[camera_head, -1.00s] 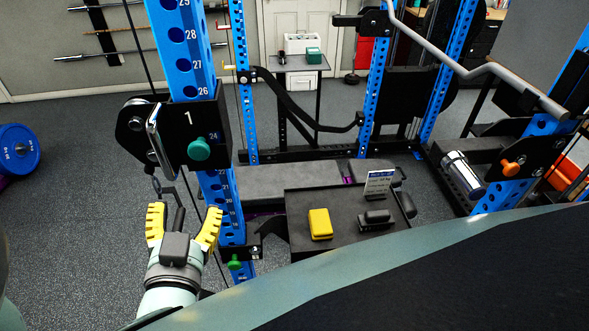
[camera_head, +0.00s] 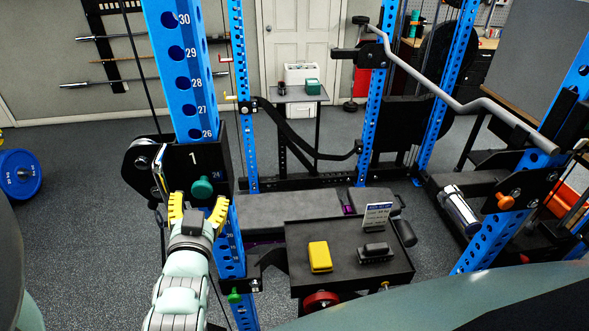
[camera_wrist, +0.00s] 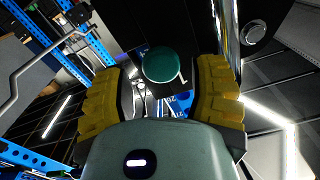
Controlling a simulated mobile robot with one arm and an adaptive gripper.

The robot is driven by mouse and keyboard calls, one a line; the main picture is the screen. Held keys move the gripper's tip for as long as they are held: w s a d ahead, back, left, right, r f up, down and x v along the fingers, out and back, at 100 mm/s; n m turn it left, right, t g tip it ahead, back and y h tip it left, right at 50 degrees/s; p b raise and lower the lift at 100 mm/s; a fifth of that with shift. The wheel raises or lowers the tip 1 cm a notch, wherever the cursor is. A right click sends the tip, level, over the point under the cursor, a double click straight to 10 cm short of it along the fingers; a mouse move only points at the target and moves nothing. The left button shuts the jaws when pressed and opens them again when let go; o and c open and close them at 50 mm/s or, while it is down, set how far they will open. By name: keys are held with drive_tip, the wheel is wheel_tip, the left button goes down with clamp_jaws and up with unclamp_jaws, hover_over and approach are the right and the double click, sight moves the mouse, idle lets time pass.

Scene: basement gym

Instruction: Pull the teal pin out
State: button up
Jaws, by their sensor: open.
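The teal pin (camera_head: 202,187) has a round knob and sits in the black carriage block marked 1 (camera_head: 186,160) on the blue rack upright. My gripper (camera_head: 198,207) has yellow fingers and is open, just below and around the level of the knob. In the wrist view the teal pin's knob (camera_wrist: 162,65) shows between and beyond the open yellow fingers (camera_wrist: 162,90), not clasped by them. The pin's shaft is hidden inside the block.
A green knob (camera_head: 234,296) sits lower on the same upright. A black tray (camera_head: 340,279) at right holds a yellow item (camera_head: 320,256) and a card. An orange knob (camera_head: 505,201) is on the right upright. A bent bar (camera_head: 455,98) spans the rack.

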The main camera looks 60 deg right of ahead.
sight(201, 195)
drive_tip(key=shift+w+d+r, duration=0.25)
drive_tip(key=shift+w+d, duration=0.2)
drive_tip(key=shift+f+p+x, duration=0.25)
drive_tip(key=shift+p+x, duration=0.5)
drive_tip(key=shift+x, duration=0.4)
